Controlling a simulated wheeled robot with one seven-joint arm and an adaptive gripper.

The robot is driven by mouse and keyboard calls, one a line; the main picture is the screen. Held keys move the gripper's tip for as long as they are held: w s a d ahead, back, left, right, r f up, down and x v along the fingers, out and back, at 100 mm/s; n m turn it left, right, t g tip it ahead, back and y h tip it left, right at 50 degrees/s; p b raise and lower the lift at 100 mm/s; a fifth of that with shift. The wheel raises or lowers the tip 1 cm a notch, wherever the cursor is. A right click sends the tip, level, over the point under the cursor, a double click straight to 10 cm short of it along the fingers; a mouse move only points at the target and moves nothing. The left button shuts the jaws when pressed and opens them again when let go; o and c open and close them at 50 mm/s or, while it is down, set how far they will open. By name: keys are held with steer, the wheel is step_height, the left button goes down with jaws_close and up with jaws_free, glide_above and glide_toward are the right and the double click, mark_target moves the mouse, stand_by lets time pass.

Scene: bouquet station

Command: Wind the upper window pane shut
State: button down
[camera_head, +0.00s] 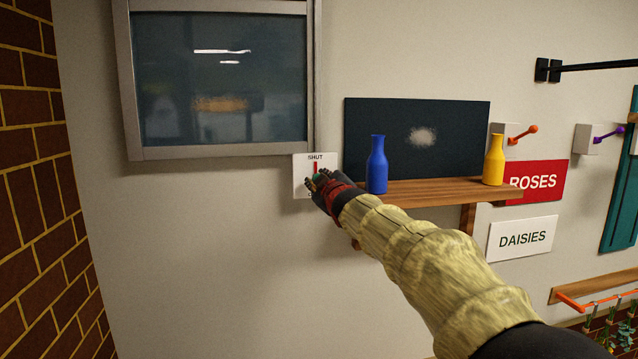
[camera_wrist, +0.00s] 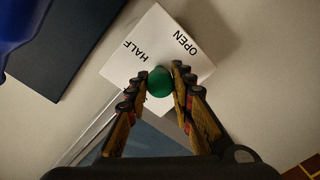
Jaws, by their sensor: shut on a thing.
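The window (camera_head: 220,80) is at the upper left in the head view, a dark pane in a grey frame; its top is cut off, and I cannot tell whether its pane is fully shut. Beside its lower right corner is a white plate (camera_head: 301,163) marked SHUT at the top, with a red mark below the word. The wrist view shows HALF and OPEN on the plate (camera_wrist: 161,45). My gripper (camera_head: 317,183) is at the plate, its fingers closed on both sides of a round green knob (camera_wrist: 161,81). My fingers hide the plate's lower part in the head view.
A wooden shelf (camera_head: 430,190) right of the plate holds a blue bottle (camera_head: 377,165), close to my gripper, and a yellow bottle (camera_head: 494,160). A dark board (camera_head: 420,125) is behind. ROSES (camera_head: 533,183) and DAISIES (camera_head: 522,239) signs are farther right. The wall below the window is clear.

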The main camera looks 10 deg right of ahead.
steer(key=c, duration=1.5)
jaws_free()
steer(key=shift+c, duration=0.2)
steer(key=shift+s, duration=0.1)
steer(key=s, duration=1.1)
steer(key=shift+s+d+r, duration=0.15)
steer(key=shift+s, duration=0.25)
